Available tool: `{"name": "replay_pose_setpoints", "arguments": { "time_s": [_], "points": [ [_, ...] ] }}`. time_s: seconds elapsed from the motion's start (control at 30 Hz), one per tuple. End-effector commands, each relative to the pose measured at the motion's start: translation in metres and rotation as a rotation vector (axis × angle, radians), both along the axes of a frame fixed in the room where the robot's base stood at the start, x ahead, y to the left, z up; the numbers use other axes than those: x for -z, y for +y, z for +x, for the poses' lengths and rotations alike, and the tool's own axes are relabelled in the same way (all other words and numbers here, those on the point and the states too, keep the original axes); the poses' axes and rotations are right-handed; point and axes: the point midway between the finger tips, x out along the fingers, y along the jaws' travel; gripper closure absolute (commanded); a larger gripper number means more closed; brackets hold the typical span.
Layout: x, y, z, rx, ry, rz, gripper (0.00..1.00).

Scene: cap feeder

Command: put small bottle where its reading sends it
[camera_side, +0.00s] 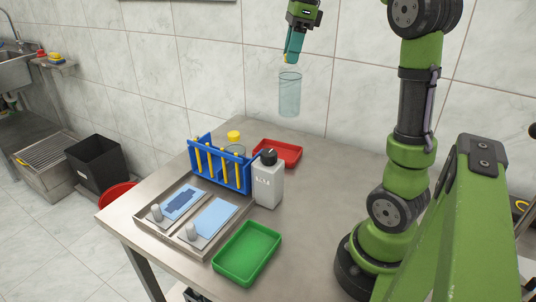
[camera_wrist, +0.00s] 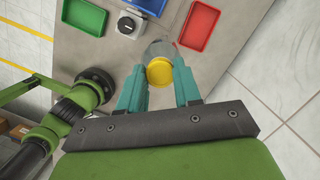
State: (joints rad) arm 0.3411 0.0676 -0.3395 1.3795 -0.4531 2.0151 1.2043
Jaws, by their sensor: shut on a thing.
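My gripper (camera_side: 288,60) is shut on a clear bottle (camera_side: 290,95) by its yellow cap and holds it upright, high above the table. In the wrist view the yellow cap (camera_wrist: 159,72) sits between the teal fingers of my gripper (camera_wrist: 159,84), and the clear body shows behind it. A green tray (camera_side: 247,254) lies at the table's front and also shows in the wrist view (camera_wrist: 84,16). A red tray (camera_side: 277,153) lies at the back and also shows in the wrist view (camera_wrist: 199,26). Both look empty. No readout on the held bottle is legible.
A white container (camera_side: 268,184) with a black top stands beside the rack. A metal tray (camera_side: 188,217) holds two blue panels. The table's right part is bare.

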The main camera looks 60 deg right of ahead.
Motion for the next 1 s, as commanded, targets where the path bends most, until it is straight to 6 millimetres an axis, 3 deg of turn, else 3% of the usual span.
{"name": "replay_pose_setpoints", "arguments": {
  "time_s": [0.1,0.27,0.63,0.83,1.0],
  "points": [
    [0.006,-0.003,-0.024,-0.012,-0.007,0.009,0.94],
    [0.043,-0.002,-0.02,-0.014,-0.001,0.01,0.94],
    [0.145,-0.002,-0.02,-0.009,0.0,0.012,0.94],
    [0.165,-0.008,-0.012,-0.009,-0.003,0.006,0.94],
    [0.17,-0.03,0.021,-0.009,-0.002,0.004,0.94]
  ]
}}
